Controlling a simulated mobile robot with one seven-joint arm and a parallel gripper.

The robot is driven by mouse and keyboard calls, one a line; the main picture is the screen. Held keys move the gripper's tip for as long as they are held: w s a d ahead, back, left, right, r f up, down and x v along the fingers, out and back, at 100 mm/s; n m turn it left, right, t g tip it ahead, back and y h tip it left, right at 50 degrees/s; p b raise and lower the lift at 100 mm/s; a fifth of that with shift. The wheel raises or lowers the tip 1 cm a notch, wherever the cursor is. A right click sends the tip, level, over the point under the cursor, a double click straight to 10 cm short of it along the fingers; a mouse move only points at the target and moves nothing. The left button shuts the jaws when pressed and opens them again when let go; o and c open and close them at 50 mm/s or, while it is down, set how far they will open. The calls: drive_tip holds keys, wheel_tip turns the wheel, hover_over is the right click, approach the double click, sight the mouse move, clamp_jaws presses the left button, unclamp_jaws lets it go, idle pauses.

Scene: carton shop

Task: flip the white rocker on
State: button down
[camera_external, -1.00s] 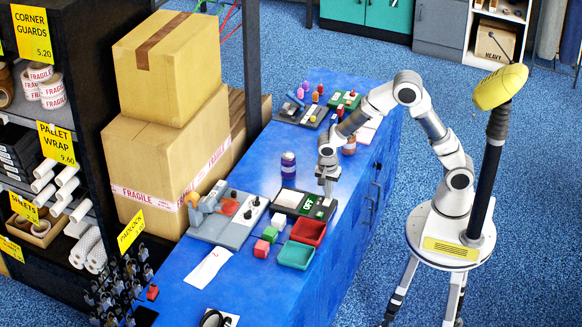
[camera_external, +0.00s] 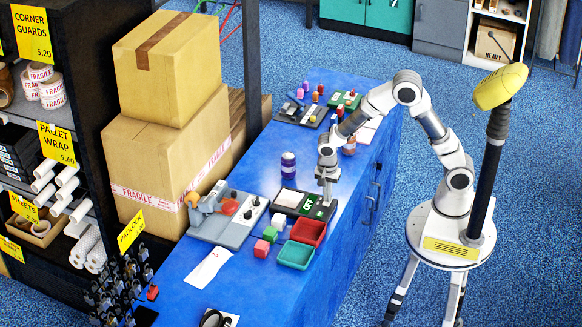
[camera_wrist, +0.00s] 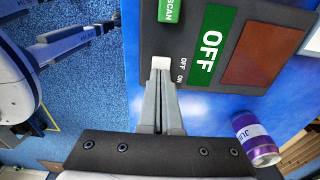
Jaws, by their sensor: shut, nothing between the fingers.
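The white rocker (camera_wrist: 160,63) sits on a dark panel (camera_wrist: 155,35) in the wrist view, with small OFF and ON lettering beside it. A large green sign on the panel reads OFF (camera_wrist: 210,45). My gripper (camera_wrist: 161,82) is shut and empty, its fingertips right at the rocker's near end. I cannot tell whether they touch it. In the external view my gripper (camera_external: 326,203) points down over the right part of the panel (camera_external: 285,208), and the rocker cannot be made out there.
A purple can (camera_wrist: 255,138) stands near the panel; it also shows in the external view (camera_external: 288,165). A red tray (camera_external: 308,232) and a green tray (camera_external: 295,255) lie in front of the panel. A grey device (camera_external: 225,228) with an orange part stands to the left.

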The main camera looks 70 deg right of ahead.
sight(326, 204)
drive_tip(key=shift+a+r, duration=0.15)
wheel_tip(326, 204, up, 14)
drive_tip(key=a+p, duration=0.2)
drive_tip(key=p, duration=0.3)
drive_tip(key=shift+d+f, duration=0.1)
drive_tip(key=shift+f, duration=0.2)
drive_tip(key=b, duration=0.1)
drive_tip(key=d+b, duration=0.1)
drive_tip(key=shift+d+r+h+b, duration=0.15)
drive_tip(key=shift+r+h+b, duration=0.1)
drive_tip(key=shift+h+b, duration=0.1)
idle(0.3)
drive_tip(key=f+b, duration=0.1)
drive_tip(key=f, duration=0.3)
drive_tip(key=d+f+b, duration=0.1)
drive_tip(key=f, duration=0.4)
drive_tip(key=d+f+b, duration=0.1)
drive_tip(key=f+b, duration=0.1)
drive_tip(key=f, duration=0.3)
